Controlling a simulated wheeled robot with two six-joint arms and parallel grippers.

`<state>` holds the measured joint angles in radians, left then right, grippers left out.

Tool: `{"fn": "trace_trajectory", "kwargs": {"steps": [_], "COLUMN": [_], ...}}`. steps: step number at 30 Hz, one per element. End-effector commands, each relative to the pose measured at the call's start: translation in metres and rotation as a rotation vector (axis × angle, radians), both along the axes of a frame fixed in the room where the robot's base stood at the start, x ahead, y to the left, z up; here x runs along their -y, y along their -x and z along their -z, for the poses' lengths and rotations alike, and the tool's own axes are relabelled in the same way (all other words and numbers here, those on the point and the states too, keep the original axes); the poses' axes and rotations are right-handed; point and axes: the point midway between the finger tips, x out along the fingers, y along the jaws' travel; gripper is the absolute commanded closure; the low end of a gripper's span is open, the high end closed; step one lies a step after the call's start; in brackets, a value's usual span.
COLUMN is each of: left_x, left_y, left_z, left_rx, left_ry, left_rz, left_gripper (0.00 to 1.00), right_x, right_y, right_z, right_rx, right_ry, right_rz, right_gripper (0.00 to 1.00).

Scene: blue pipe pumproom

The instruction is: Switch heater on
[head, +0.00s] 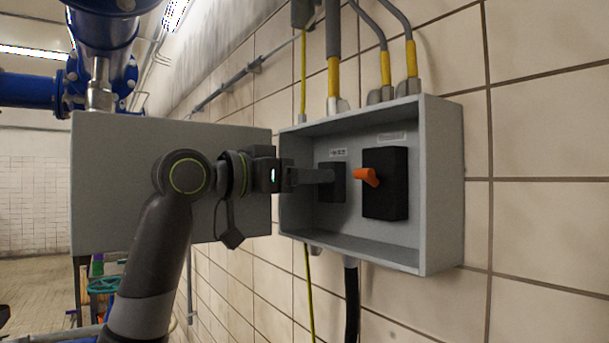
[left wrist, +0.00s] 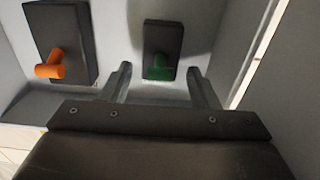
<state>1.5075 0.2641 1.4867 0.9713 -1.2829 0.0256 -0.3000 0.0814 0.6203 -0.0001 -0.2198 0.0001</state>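An open grey switch box (head: 441,180) is fixed to the tiled wall. Inside it, a black switch with an orange handle (head: 367,177) is on the right. A smaller black switch (head: 338,183) is on the left, under a small label. My left gripper (head: 328,176) reaches into the box in front of the smaller switch and hides its handle in the head view. In the left wrist view, that switch has a green handle (left wrist: 160,73) between the spread fingertips of my left gripper (left wrist: 160,82). The fingers do not touch it. The orange handle also shows there (left wrist: 50,66). My right gripper is not in view.
The box's grey door (head: 110,180) stands open to the left, behind my left arm. Conduits with yellow sleeves (head: 385,68) enter the box from above. A black cable (head: 351,300) and a yellow-green wire hang below. Blue pipes (head: 30,90) are at upper left.

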Motion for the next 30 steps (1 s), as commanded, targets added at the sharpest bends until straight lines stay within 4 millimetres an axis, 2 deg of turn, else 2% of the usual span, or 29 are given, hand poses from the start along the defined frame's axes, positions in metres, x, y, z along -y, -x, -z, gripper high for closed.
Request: {"fn": "trace_trajectory", "kwargs": {"steps": [1, 9, 21, 30], "left_x": [0.000, 0.000, 0.001, 0.002], "left_y": [0.000, 0.000, -0.001, -0.001], "left_z": [0.000, 0.000, -0.010, -0.008], "left_rx": [0.000, 0.000, -0.087, -0.100], "left_ry": [0.000, 0.000, -0.120, -0.140], "left_rz": [0.000, 0.000, -0.001, -0.001], "left_gripper": [0.52, 0.86, 0.86, 0.86], "right_x": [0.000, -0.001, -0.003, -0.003], "right_y": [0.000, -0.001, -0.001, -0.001], "right_z": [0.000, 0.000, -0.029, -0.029], "right_rx": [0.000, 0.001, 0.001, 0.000], "right_ry": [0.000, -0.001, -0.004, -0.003], "right_rz": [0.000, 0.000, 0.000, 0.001], "right_gripper": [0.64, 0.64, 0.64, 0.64]}}
